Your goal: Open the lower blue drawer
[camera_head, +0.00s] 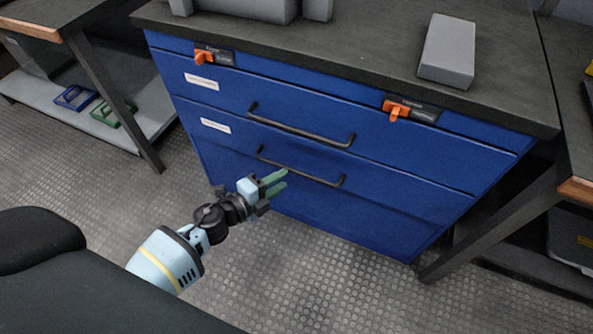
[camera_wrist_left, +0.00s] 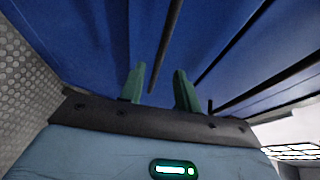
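The blue cabinet has an upper drawer (camera_head: 240,92) and a lower drawer (camera_head: 225,142), each with a dark bar handle. Both fronts look shut. The lower handle (camera_head: 318,178) lies just beyond the green fingertips of my left gripper (camera_head: 279,180), near the handle's left part. In the left wrist view, the two fingers (camera_wrist_left: 158,85) stand apart. A dark handle bar (camera_wrist_left: 165,45) runs up the picture, its near end showing in the gap between them. I cannot tell whether the fingers touch it. My right gripper is not in view.
Orange latches (camera_head: 204,57) and (camera_head: 397,110) sit on the cabinet's top strip. A grey block (camera_head: 448,50) lies on the dark worktop (camera_head: 350,50). Table legs stand at left (camera_head: 115,95) and right (camera_head: 490,225). The floor (camera_head: 330,280) before the cabinet is clear.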

